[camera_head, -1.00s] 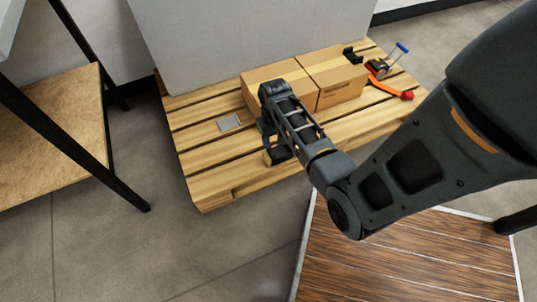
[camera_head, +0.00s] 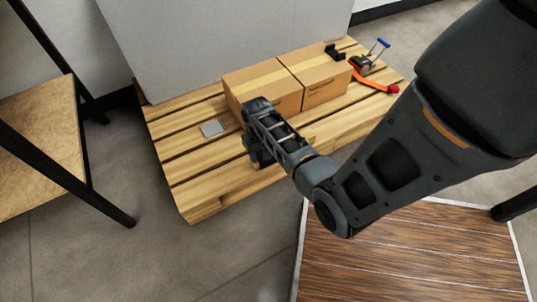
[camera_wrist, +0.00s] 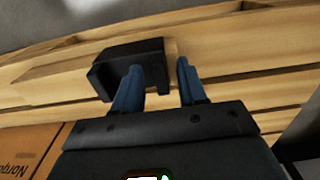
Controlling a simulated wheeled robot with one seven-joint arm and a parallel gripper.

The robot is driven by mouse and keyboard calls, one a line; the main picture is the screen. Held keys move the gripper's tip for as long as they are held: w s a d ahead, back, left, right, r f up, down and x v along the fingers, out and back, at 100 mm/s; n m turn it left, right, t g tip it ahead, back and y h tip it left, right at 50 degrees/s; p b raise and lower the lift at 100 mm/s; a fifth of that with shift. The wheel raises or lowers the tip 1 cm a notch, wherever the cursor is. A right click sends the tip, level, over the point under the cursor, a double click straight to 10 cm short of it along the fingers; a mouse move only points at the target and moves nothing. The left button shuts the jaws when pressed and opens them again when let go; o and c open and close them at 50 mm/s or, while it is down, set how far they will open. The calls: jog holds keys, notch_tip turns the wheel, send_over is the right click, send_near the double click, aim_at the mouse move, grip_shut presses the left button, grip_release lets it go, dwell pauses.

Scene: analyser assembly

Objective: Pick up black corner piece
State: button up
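A black corner piece (camera_wrist: 128,66) with raised walls lies on the wooden pallet (camera_wrist: 230,92) in the wrist view, upper left of centre. My gripper (camera_wrist: 160,66) is open in that view. Its left blue finger overlaps the piece, and its right finger is just beyond the piece's right end. Part of the right end shows between the fingers; I cannot tell whether they touch it. In the head view my gripper (camera_head: 260,155) is low over the pallet in front of the left box, and my arm hides this piece.
Two taped cardboard boxes (camera_head: 264,88) stand at the pallet's back. Another black piece (camera_head: 335,51) sits on the right box. A blue-handled tool and an orange-red item (camera_head: 376,84) lie at right. A grey plate (camera_head: 212,128) lies at left, with bare slats around it.

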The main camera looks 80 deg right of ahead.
grip_shut()
jog(key=shift+r, duration=0.1)
dwell(0.3)
